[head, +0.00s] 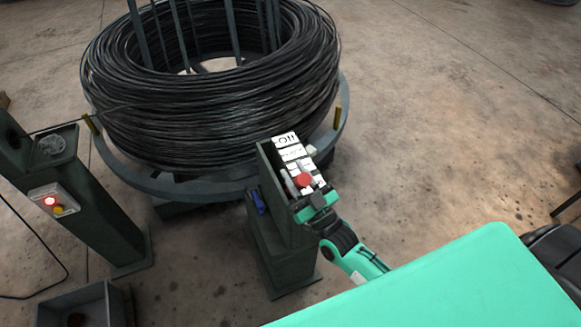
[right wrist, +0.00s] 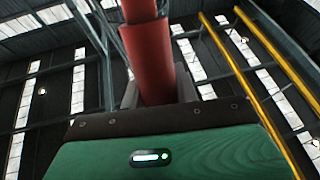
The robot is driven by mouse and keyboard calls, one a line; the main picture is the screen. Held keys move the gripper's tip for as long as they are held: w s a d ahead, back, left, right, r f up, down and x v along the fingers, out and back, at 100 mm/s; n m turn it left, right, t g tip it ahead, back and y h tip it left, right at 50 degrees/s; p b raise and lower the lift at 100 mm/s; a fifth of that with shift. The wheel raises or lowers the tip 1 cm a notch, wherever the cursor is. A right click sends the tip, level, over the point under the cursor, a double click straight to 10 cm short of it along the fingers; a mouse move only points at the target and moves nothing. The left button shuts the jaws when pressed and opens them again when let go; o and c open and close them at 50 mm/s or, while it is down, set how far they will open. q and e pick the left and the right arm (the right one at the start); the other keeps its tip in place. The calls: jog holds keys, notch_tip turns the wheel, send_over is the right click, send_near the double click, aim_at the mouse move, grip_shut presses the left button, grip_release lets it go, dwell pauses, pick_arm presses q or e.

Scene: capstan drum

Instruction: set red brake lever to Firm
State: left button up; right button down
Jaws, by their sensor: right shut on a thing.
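The red brake lever shows its round red knob (head: 304,180) in the head view, at the near end of a dark green stand (head: 277,237). White label plates (head: 287,140) run along the top of the stand; the far one seems to read "Off", and the others are too small to read. My right gripper (head: 316,197) is at the near end of the plates, right at the lever. In the right wrist view the red lever (right wrist: 150,60) rises between the fingers, which are shut on it. My left gripper is not in view.
A large coil of black wire (head: 210,110) lies on a round grey carrier behind the stand. A green post with a control box (head: 53,203) and lit red button stands at left. A grey bin (head: 85,305) is at lower left.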

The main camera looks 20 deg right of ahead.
jog(key=shift+s+f, duration=0.35)
jog(key=shift+s, duration=0.15)
jog(key=shift+s+f+y+b, duration=0.2)
jog(key=shift+y+b, duration=0.1)
jog(key=shift+b, duration=0.1)
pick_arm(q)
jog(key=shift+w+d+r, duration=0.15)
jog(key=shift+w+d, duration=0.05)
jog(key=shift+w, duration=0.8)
pick_arm(e)
jog(key=shift+f, duration=0.1)
jog(key=c, duration=1.3)
grip_release()
jog(key=shift+s+f, duration=0.1)
jog(key=shift+o, duration=1.2)
jog(key=shift+s, duration=0.1)
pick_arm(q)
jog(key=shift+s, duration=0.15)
pick_arm(e)
jog(key=shift+r, duration=0.25)
